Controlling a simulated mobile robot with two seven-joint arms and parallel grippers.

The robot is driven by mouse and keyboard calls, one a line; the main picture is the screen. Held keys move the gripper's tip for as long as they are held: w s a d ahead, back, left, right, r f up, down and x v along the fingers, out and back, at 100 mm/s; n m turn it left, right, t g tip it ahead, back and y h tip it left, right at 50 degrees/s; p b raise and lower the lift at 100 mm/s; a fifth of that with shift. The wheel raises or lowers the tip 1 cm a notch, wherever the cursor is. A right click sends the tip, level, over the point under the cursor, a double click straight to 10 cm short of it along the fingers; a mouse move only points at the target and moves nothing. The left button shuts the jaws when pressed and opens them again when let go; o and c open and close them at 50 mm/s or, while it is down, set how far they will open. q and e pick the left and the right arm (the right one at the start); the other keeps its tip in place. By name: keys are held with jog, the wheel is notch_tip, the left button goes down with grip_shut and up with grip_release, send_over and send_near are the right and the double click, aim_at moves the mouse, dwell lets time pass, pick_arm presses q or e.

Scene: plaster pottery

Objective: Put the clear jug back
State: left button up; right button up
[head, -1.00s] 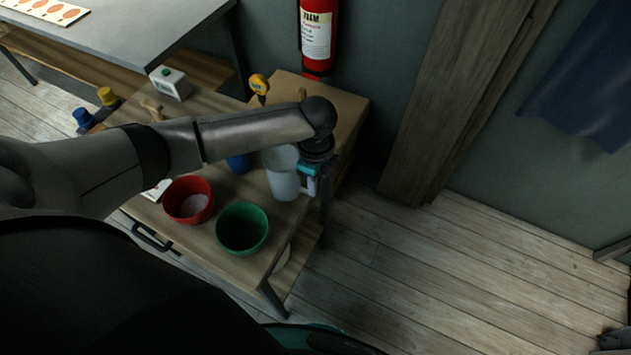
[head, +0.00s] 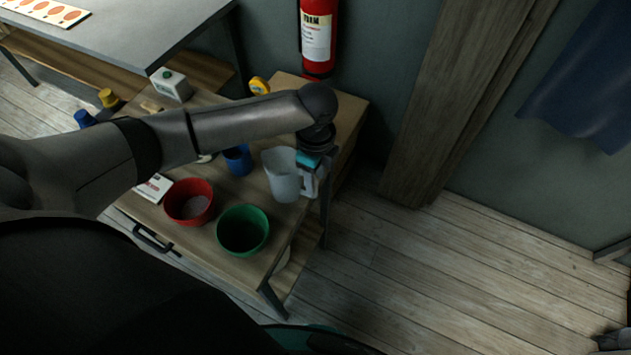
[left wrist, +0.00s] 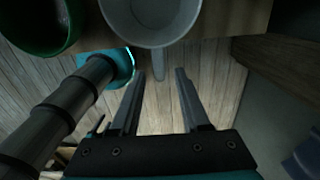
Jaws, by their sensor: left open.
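The clear jug (head: 281,178), a pale translucent pitcher, stands upright on the right edge of the wooden cabinet top (head: 222,268). It also shows from above in the left wrist view (left wrist: 150,22), with its handle (left wrist: 158,64) pointing toward the gripper. My left gripper (head: 312,186) is at the jug's right side, at the handle. In the left wrist view my left gripper (left wrist: 160,72) has its fingers apart, and the handle's end lies between their tips. I cannot tell whether they touch it. My right gripper does not show.
A green bowl (head: 243,230) and a red bowl (head: 187,202) stand in front and left of the jug. A blue cup (head: 238,160) stands just behind left. A white box with a green button (head: 170,84) is further back.

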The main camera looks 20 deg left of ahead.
pick_arm(q)
notch_tip(320, 180, up, 9)
jog(key=shift+f+p, duration=0.15)
jog(key=shift+p, duration=0.25)
